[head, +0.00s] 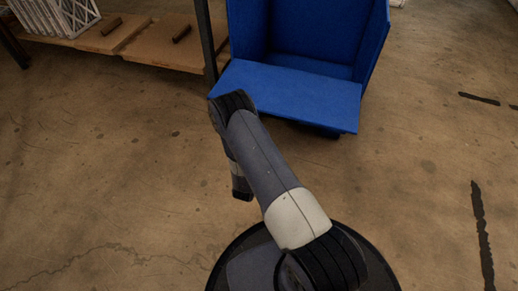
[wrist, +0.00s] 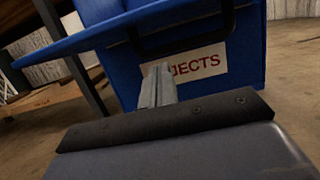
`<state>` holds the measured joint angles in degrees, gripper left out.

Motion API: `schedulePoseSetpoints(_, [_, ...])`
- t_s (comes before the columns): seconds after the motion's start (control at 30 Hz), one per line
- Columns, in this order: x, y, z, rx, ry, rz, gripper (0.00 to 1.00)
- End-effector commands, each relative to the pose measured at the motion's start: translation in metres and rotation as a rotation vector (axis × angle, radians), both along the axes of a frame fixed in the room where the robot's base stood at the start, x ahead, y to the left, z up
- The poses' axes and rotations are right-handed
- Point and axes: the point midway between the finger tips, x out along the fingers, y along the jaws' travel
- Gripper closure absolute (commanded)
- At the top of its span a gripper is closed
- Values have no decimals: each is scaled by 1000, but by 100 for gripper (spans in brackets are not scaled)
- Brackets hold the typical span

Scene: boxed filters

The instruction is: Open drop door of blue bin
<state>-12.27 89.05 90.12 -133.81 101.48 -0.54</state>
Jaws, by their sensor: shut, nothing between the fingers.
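The blue bin (head: 310,35) stands at the top of the head view, with its inside showing. Its drop door (head: 300,92) is folded down and sticks out from the front, roughly level. In the wrist view the drop door (wrist: 100,35) is a tilted blue panel at the upper left. The bin's front wall (wrist: 245,80) carries a white label (wrist: 205,62) with red letters ending in "JECTS". My gripper (wrist: 158,75) is shut and empty, in front of the label and covering part of it; contact cannot be told. Its fingertips do not show in the head view.
A black bar (wrist: 185,45) runs under the door in front of the bin. A wooden shelf (head: 130,50) with dark posts stands left of the bin, holding white-framed filters (head: 55,15) and small dark items. The concrete floor (head: 430,170) is clear to the right.

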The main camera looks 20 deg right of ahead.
Motion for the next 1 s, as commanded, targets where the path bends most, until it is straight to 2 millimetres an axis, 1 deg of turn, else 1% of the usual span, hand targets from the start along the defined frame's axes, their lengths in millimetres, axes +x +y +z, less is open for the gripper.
schedulePoseSetpoints(0.03, [9,-8,0,2,-5,-4,100])
schedulePoseSetpoints(0.1, [22,-16,3,0,-5,-4,100])
schedulePoseSetpoints(0.13, [24,-17,7,0,-3,-3,100])
schedulePoseSetpoints(0.2, [23,-15,18,0,-1,0,100])
schedulePoseSetpoints(0.3, [22,-15,29,-1,-1,0,100])
schedulePoseSetpoints(0.47, [22,-15,41,-1,0,0,100])
schedulePoseSetpoints(0.63, [22,-15,45,-2,1,0,100])
schedulePoseSetpoints(1.0, [22,-13,48,2,6,1,100])
